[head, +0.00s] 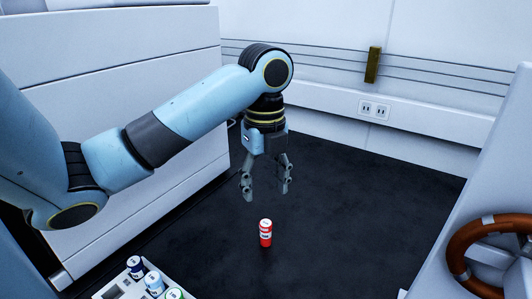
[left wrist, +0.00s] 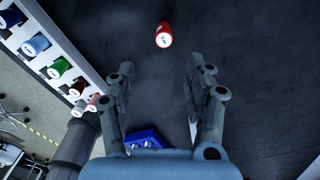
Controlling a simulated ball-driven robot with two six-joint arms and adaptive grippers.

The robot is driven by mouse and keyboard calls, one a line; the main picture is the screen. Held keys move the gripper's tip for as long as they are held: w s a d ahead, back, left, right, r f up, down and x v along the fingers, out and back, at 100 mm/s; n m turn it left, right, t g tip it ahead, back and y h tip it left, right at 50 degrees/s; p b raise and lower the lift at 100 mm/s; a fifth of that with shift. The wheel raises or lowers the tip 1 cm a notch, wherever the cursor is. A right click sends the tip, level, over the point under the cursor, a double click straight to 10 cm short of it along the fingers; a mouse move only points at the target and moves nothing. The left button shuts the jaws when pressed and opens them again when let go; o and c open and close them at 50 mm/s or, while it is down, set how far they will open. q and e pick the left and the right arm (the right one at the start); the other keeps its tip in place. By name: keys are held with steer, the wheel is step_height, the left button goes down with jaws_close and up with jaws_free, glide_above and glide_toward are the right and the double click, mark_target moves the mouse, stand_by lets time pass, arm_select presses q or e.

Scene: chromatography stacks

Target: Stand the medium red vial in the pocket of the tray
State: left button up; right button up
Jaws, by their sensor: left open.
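The red vial (head: 265,233) with white bands stands upright and alone on the dark surface, below my left gripper (head: 264,194). That gripper points down, its fingers spread and empty, with a gap between the fingertips and the vial. In the left wrist view the red vial (left wrist: 163,36) lies beyond the open fingers (left wrist: 158,72), near the top edge. The white tray (head: 122,284) is at the bottom left of the head view, partly cut off, with several capped vials and an empty square pocket. The tray (left wrist: 58,38) also shows at the left of the wrist view. My right gripper is out of view.
The dark surface around the red vial is clear. White panels stand at the left and back, with a wall socket (head: 374,110). A brown ring-shaped wheel (head: 462,250) is at the right. A blue object (left wrist: 146,138) shows below the fingers in the wrist view.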

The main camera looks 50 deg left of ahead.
mark_target(265, 222)
arm_select(q)
steer(key=shift+w+f+b, duration=0.3)
steer(key=shift+f, duration=0.35)
step_height(265, 222, down, 5)
steer(key=shift+r+b, duration=0.1)
steer(key=shift+b, duration=0.45)
step_height(265, 222, down, 6)
steer(key=shift+r+b, duration=0.25)
steer(key=shift+b, duration=0.15)
steer(key=shift+a, duration=0.1)
jaws_close()
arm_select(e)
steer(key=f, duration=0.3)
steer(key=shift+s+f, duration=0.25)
